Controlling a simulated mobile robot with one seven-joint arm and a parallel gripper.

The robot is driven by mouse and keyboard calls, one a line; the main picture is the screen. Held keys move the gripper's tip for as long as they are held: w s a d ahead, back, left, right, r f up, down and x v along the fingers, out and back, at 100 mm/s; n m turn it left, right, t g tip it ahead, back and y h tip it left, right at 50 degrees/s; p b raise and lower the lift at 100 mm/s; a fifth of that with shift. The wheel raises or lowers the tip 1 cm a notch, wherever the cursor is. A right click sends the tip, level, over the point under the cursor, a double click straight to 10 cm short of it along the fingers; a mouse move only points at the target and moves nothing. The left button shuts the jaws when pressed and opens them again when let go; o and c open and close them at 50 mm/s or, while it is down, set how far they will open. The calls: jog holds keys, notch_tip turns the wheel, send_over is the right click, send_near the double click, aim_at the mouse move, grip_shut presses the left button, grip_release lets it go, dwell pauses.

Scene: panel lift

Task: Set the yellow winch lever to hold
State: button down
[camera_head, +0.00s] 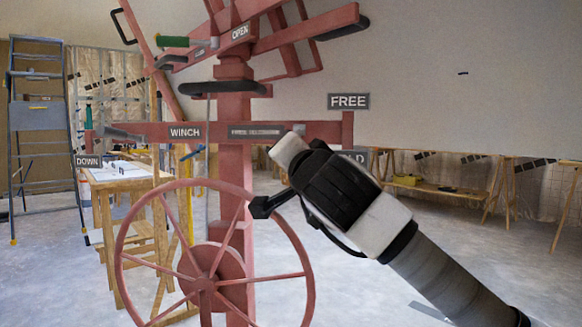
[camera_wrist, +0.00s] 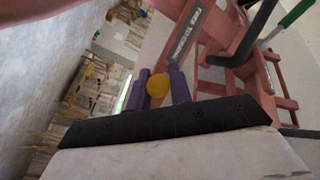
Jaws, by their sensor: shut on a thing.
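The knob of the yellow winch lever (camera_wrist: 157,88) shows in the wrist view as a yellow round end. My gripper (camera_wrist: 159,84) is shut on it, with one purple finger on each side. In the head view my wrist (camera_head: 340,190) covers the fingers and the lever, so the lever's angle cannot be read there. The FREE sign (camera_head: 348,101) is fully visible to the right of the red lift frame (camera_head: 235,165). Below it, a second sign (camera_head: 359,156) is mostly hidden behind my wrist; only its last letters show. A WINCH label (camera_head: 185,132) is on the red crossbar.
A large red handwheel (camera_head: 120,250) stands low in front, left of my wrist. Red lift arms (camera_head: 305,27) and a green handle (camera_head: 173,42) are above. A wooden table (camera_head: 105,185) and a stepladder (camera_head: 38,117) are at left. The floor at right is mostly clear.

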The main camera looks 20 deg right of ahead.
dwell(0.3)
jog(key=c, duration=1.3)
grip_release()
jog(key=s, duration=0.4)
jog(key=s+a+p, duration=0.1)
jog(key=s, duration=0.4)
jog(key=s+f, duration=0.1)
jog(key=s, duration=0.3)
jog(key=shift+s+a+f, duration=0.1)
jog(key=shift+s+a, duration=0.1)
jog(key=shift+s, duration=0.15)
